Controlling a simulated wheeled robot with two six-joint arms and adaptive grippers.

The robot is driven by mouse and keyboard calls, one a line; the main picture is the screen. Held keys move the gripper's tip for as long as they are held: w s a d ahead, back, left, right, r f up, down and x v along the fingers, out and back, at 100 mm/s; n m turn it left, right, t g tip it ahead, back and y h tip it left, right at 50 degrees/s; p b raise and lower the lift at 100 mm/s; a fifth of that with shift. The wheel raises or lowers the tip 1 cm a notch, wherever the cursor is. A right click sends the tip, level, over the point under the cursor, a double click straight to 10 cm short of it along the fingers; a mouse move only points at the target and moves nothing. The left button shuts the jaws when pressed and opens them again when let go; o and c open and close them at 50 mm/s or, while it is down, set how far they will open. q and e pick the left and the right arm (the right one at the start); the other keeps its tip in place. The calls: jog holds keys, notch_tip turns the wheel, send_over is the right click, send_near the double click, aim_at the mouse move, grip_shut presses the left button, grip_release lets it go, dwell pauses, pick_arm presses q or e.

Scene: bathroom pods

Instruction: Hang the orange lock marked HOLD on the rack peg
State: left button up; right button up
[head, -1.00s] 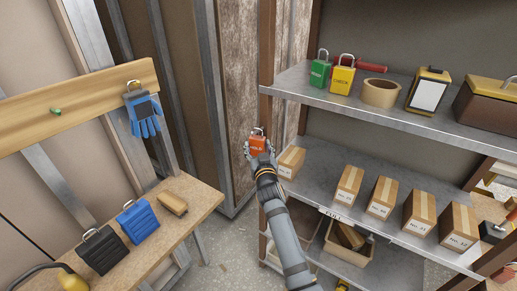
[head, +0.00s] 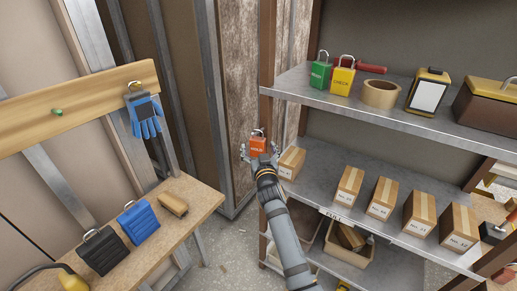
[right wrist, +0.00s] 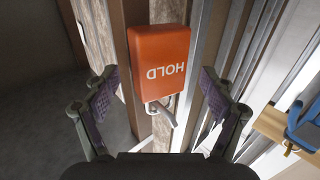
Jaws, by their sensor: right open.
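The orange lock (head: 258,146) marked HOLD is in front of my right gripper (head: 260,152), beside the shelf's left post. In the right wrist view the lock (right wrist: 158,62) lies between the open fingers of that gripper (right wrist: 158,95), with a visible gap on each side. Its metal shackle points toward my palm, and its lettering reads upside down. I cannot tell what supports the lock. A green-tipped peg (head: 56,112) sticks out of the wooden rack board (head: 75,104) at left. My left gripper is not in view.
Green (head: 320,74) and yellow (head: 342,80) locks stand on the upper shelf, beside a tape roll (head: 381,93). Cartons (head: 349,186) line the lower shelf. Blue gloves (head: 145,117) hang from the rack. Cases (head: 138,221) stand on the left bench. Floor is open between.

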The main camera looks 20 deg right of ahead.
jog(key=shift+r, duration=0.1)
notch_tip(320, 180, up, 10)
jog(key=shift+f, duration=0.2)
